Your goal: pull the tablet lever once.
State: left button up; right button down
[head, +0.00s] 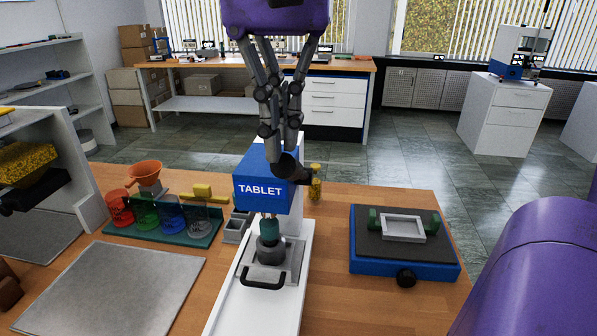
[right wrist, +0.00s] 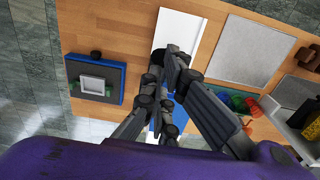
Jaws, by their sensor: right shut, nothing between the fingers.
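The tablet press is a blue box (head: 263,190) labelled TABLET, on a white base (head: 240,312) on the wooden bench. A dark rounded lever end (head: 291,168) shows at the top right of the box. My right gripper (head: 281,145) hangs over the press from above, fingers pointing down and closed together, empty. Its fingertips overlap the box top and sit just above the dark lever end in the head view; I cannot tell whether they touch it. In the right wrist view the fingers (right wrist: 172,68) are together and hide most of the press. My left gripper is not in view.
A blue and black device (head: 374,262) with a knob stands to the right of the press. Coloured cups (head: 172,217) in a green rack and a grey mat (head: 140,285) lie to the left. A small yellow bottle (head: 316,188) stands just behind the press.

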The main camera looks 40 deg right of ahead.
notch_tip(320, 180, up, 4)
jog(key=shift+f+p, duration=0.1)
jog(key=shift+p, duration=0.5)
notch_tip(320, 180, up, 2)
jog(key=shift+r+p, duration=0.1)
jog(key=shift+p, duration=0.25)
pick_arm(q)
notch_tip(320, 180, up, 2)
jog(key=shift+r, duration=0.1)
pick_arm(e)
jog(key=shift+r, duration=0.1)
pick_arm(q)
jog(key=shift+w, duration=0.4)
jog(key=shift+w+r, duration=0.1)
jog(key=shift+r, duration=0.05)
